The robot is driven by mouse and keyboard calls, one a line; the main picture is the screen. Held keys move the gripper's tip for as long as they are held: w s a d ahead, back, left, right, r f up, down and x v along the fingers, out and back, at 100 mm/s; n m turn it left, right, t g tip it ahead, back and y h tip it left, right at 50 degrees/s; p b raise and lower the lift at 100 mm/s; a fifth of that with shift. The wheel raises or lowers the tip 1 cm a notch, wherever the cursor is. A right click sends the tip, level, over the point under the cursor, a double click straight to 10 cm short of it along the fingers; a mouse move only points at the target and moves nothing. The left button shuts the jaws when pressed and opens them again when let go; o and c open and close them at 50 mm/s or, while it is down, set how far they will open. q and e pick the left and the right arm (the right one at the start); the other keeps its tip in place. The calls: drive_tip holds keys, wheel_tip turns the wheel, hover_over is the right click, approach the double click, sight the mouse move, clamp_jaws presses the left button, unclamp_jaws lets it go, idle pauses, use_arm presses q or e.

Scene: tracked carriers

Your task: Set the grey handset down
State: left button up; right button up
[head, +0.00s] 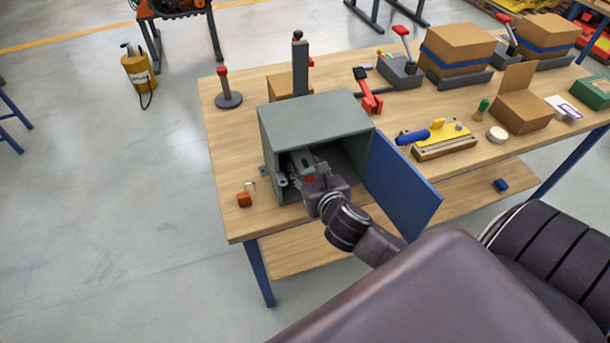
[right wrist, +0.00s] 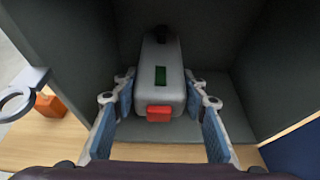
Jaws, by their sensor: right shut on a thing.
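The grey handset (right wrist: 162,80) is inside the grey metal box in the right wrist view, with a green display and a red block at its near end. My right gripper (head: 298,172) reaches through the box's open front in the head view. Its fingers (right wrist: 160,92) stand on both sides of the handset and are shut on it. Whether the handset's underside touches the box floor cannot be told. The grey box (head: 312,118) stands on the workbench with its blue door (head: 400,185) swung open to the right. My left gripper is not in view.
An orange padlock (head: 244,199) sits left of the box opening. The wooden bench (head: 225,140) also carries a red-topped post (head: 226,90), a red clamp (head: 368,95), a yellow fixture (head: 445,137) and several cardboard boxes. The box walls and open door closely flank my right arm.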

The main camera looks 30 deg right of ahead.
wheel_tip(320, 180, down, 3)
drive_tip(key=shift+w+f, duration=0.2)
drive_tip(key=shift+f, duration=0.1)
drive_tip(key=o, duration=1.5)
drive_tip(key=shift+f, duration=0.1)
drive_tip(key=shift+c, duration=0.2)
drive_tip(key=shift+s, duration=0.1)
drive_tip(key=v, duration=1.2)
drive_tip(key=shift+b, duration=0.3)
